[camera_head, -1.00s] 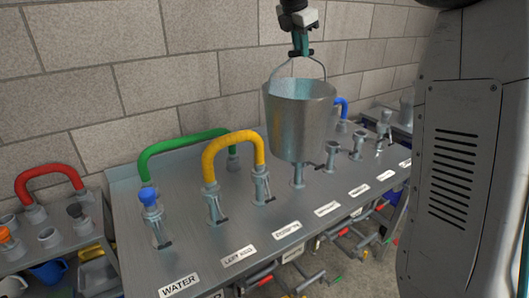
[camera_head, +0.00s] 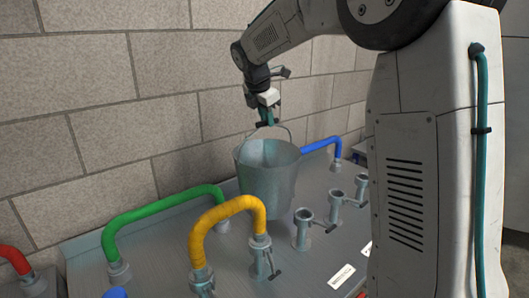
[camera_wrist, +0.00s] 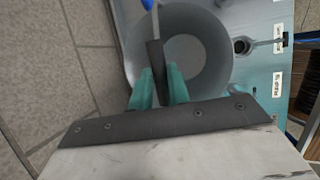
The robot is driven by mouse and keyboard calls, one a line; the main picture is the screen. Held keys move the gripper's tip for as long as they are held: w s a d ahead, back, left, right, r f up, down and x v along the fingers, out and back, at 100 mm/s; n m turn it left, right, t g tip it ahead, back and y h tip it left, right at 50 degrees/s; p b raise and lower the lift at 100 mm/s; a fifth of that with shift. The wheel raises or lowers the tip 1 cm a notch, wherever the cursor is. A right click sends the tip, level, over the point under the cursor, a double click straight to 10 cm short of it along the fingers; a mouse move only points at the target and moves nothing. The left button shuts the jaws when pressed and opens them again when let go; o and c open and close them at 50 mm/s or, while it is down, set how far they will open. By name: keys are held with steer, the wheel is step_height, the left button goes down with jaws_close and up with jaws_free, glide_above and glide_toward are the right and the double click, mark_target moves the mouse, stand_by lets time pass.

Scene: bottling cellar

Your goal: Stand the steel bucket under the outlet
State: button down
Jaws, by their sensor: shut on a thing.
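A steel bucket (camera_head: 268,180) hangs upright by its wire handle from my gripper (camera_head: 267,122) in the head view. My gripper is shut on the handle above the bucket's mouth. In the wrist view the teal fingertips (camera_wrist: 158,82) are close together over the open bucket (camera_wrist: 212,50), which looks empty. The bucket hides part of the steel bench (camera_head: 150,250) behind the yellow hose (camera_head: 228,212). I cannot tell whether its base touches the bench. Which fitting is the outlet is not clear.
A green hose (camera_head: 155,208) arches left of the bucket and a blue hose (camera_head: 322,145) runs right of it. Several upright valve fittings (camera_head: 303,228) stand in a row to the right. A block wall (camera_head: 110,120) is close behind. A red hose (camera_head: 14,260) shows at far left.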

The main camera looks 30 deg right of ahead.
steer(key=shift+f, duration=2.7)
steer(key=c, duration=1.3)
jaws_free()
steer(key=shift+s+f, duration=0.1)
steer(key=shift+f, duration=0.05)
steer(key=shift+c, duration=0.2)
